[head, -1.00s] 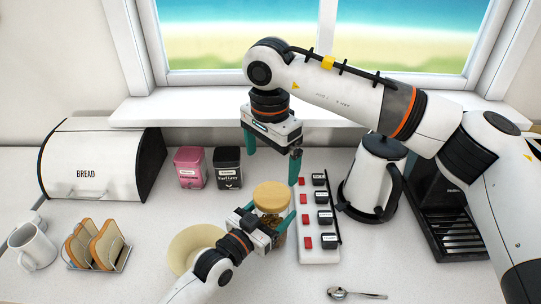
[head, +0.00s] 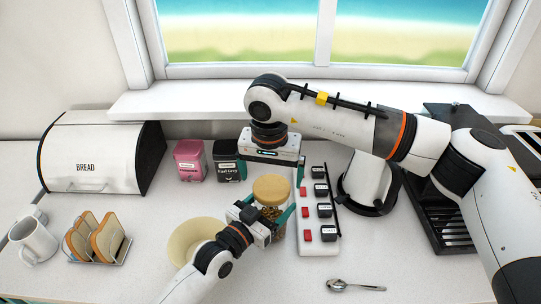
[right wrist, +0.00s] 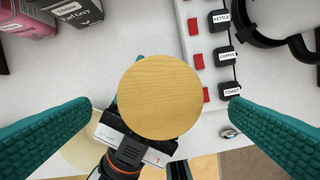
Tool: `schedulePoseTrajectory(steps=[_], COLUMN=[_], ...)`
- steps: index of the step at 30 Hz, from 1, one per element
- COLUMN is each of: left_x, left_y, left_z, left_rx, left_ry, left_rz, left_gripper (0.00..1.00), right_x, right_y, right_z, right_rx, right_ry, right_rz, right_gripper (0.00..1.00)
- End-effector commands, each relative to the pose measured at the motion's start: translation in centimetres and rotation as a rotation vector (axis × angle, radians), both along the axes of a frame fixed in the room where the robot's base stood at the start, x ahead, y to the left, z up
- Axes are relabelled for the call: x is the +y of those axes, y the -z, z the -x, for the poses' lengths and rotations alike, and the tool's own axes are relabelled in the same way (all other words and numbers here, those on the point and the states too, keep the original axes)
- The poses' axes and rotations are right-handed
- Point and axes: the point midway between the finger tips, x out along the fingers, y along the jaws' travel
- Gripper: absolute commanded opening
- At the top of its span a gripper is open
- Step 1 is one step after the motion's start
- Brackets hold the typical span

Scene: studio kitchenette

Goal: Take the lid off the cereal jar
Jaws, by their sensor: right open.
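The cereal jar (head: 271,213) stands upright on the counter, a clear jar with brown cereal inside. Its round wooden lid (head: 272,188) is on top; the lid (right wrist: 160,97) fills the middle of the right wrist view and hides the jar's body there. My left gripper (head: 266,212) is low at the jar, its teal fingers on either side of the body and apparently closed on it. My right gripper (head: 271,176) is open and empty above and behind the lid, pointing down. In the right wrist view its fingers (right wrist: 160,103) lie left and right of the lid, apart from it.
A switch strip (head: 318,215) with red switches stands close right of the jar, and a kettle (head: 366,185) beyond it. Pink (head: 189,160) and black (head: 227,161) tea tins are behind left.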

Motion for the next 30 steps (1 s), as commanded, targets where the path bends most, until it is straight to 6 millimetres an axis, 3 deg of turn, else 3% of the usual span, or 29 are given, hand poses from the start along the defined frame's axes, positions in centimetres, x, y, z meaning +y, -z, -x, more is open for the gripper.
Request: schedulePoseTrajectory(steps=[6, 18, 27, 30], left_x=[0.0, 0.0, 0.0, 0.0], left_y=[0.0, 0.0, 0.0, 0.0], left_z=[0.0, 0.0, 0.0, 0.0], left_rx=[0.0, 0.0, 0.0, 0.0], left_ry=[0.0, 0.0, 0.0, 0.0], left_rz=[0.0, 0.0, 0.0, 0.0], left_gripper=[0.34, 0.34, 0.34, 0.34], right_x=[-0.1, -0.1, -0.1, -0.1], right_y=[2.6, 3.3, 3.3, 3.3], right_z=[-0.3, -0.4, -0.4, -0.4], right_rx=[0.001, 0.0, -0.001, -0.001], right_ry=[0.002, 0.001, 0.001, 0.001], right_rz=[0.001, 0.001, 0.001, 0.001], right_gripper=[1.0, 1.0, 0.51, 0.48])
